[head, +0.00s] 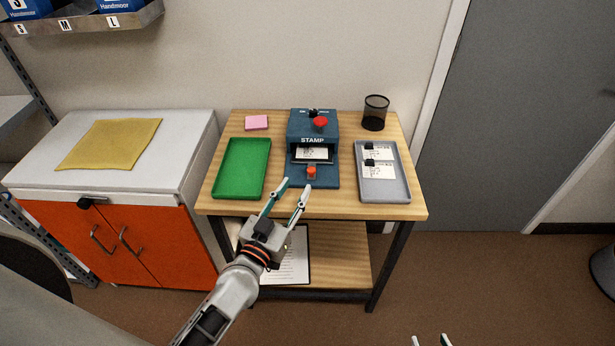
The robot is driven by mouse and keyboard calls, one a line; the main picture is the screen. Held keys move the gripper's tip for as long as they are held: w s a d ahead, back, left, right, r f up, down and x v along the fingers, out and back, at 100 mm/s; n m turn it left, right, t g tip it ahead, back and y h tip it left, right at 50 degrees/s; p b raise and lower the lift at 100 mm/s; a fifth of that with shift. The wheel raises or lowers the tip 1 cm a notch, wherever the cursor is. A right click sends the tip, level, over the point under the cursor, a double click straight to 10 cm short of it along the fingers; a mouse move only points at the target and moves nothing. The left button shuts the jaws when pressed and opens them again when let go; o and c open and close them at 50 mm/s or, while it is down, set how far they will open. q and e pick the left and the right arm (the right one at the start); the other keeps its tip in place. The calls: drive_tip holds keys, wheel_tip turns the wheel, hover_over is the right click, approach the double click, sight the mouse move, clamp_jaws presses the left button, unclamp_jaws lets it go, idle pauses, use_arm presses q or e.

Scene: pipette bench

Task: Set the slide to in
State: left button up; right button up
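The blue stamp machine (300,126), marked STAMP, stands at the back middle of the wooden table. A white card (312,154) lies in its dark opening. The slide's front part (325,178) carries an orange-red knob (311,172). I cannot tell exactly how far in the slide sits. A red button (320,122) and a small black part are on top of the machine. My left gripper (297,186) is open and empty, its fingertips just in front of and left of the knob. My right gripper (431,341) shows only two separated fingertips at the bottom edge.
A green tray (220,180) lies left of the machine, and a grey tray (380,190) with labelled cards lies right. A pink pad (256,122) and black mesh cup (375,113) stand behind. A clipboard (295,265) is on the lower shelf.

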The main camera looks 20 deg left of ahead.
sight(310, 172)
use_arm(q)
drive_tip(key=shift+w+a+f, duration=0.1)
drive_tip(key=shift+w+f, duration=0.1)
drive_tip(key=shift+w+f+g+b, duration=0.3)
drive_tip(key=shift+f+b, duration=0.1)
drive_tip(key=shift+f, duration=0.25)
drive_tip(key=shift+w+d, duration=0.2)
drive_tip(key=shift+w, duration=1.05)
drive_tip(key=shift+w+d, duration=0.2)
drive_tip(key=shift+w, duration=1.05)
drive_tip(key=shift+w+d, duration=0.2)
drive_tip(key=shift+w, duration=1.05)
clamp_jaws()
